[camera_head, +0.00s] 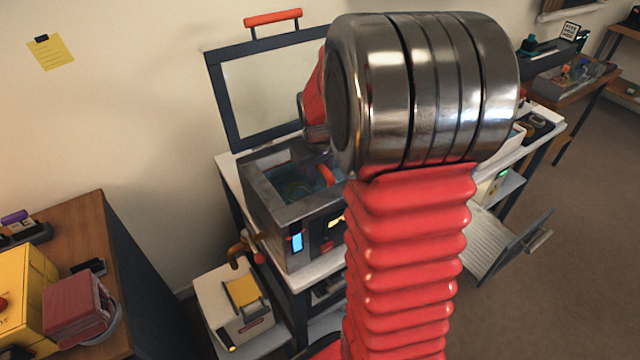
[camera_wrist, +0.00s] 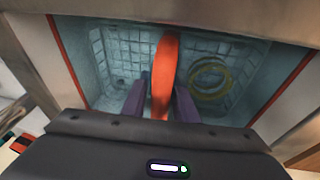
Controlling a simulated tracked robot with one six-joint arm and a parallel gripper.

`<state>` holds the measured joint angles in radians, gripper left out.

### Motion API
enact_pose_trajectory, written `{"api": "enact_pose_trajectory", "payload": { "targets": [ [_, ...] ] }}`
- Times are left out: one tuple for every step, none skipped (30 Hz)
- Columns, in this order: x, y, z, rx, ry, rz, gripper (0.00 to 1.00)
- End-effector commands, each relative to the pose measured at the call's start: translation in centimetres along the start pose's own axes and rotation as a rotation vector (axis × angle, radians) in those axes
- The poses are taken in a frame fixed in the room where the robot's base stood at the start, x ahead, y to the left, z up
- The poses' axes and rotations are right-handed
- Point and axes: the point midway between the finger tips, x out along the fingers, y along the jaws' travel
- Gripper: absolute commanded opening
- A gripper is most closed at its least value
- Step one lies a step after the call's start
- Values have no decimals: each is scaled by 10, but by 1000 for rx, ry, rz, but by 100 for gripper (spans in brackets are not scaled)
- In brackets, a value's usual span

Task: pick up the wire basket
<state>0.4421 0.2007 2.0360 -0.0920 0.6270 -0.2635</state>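The wire basket (camera_wrist: 222,100) sits down inside a tank, its pale mesh seen to both sides of its orange-red handle (camera_wrist: 163,60). A yellowish ring (camera_wrist: 210,78) lies in the basket's right part. The two dark purple fingers of my gripper (camera_wrist: 162,95) flank the handle closely and appear shut on it, with no clear gap at the tips. In the head view, the handle (camera_head: 327,174) shows in the tank (camera_head: 262,193), and my arm hides the gripper and much of the basket.
The tank's raised lid (camera_head: 270,85) stands behind it against the wall. A white box with a yellow top (camera_head: 238,305) is below left. A wooden bench (camera_head: 85,225) with yellow and red devices is at left. An open panel (camera_head: 520,240) hangs out at right.

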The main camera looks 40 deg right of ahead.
Motion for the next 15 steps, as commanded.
{"api": "enact_pose_trajectory", "payload": {
  "targets": [
    [0,0,0,0,0,0,26],
    [0,0,0,0,0,0,26],
    [0,0,0,0,0,0,26],
    [0,0,0,0,0,0,26],
    [0,0,0,0,0,0,26],
    [0,0,0,0,0,0,26],
    [0,0,0,0,0,0,26],
    [0,0,0,0,0,0,26],
    [0,0,0,-1,0,0,26],
    [0,0,0,-1,0,0,26],
    [0,0,0,-1,0,0,26],
    [0,0,0,-1,0,0,25],
    [0,0,0,-1,0,0,23],
    [0,0,0,-1,0,0,21],
    [0,-1,0,-1,0,0,18]
  ]
}}
